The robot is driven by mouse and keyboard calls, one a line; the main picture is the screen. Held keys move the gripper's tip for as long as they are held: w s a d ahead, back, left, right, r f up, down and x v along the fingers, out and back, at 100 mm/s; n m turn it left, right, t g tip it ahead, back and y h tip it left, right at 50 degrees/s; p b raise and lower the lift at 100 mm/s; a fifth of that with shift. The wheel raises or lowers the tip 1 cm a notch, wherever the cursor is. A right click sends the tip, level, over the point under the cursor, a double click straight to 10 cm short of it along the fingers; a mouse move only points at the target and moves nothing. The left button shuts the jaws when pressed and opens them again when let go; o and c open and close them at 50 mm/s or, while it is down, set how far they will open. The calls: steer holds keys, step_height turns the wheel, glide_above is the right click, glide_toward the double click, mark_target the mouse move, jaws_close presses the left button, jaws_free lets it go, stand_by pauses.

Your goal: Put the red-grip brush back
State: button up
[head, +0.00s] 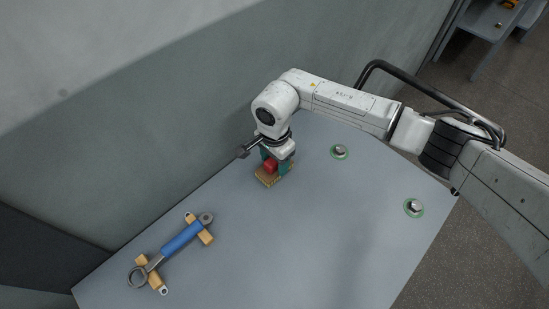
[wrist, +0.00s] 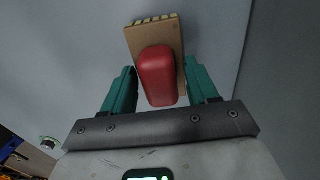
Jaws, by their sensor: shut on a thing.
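The brush has a red grip (wrist: 157,76) on a tan block with bristles (wrist: 151,35) along its far edge in the wrist view. In the head view the brush (head: 269,178) is at the back of the table near the grey wall. My gripper (head: 273,166) is above it with its teal fingers on either side of the red grip, shut on it. The wrist view shows my gripper (wrist: 160,84) with a finger on each side of the grip. I cannot tell whether the brush touches the table.
A blue-handled wrench (head: 181,239) lies across tan wooden supports (head: 205,237) on the grey table (head: 300,255) at front left. Two green rings with small metal pieces (head: 339,152) (head: 413,207) are to the right. The table's middle is clear. The wall rises behind.

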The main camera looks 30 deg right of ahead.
steer(key=shift+f, duration=0.1)
steer(key=shift+f, duration=0.15)
steer(key=o, duration=1.3)
steer(key=shift+a, duration=0.1)
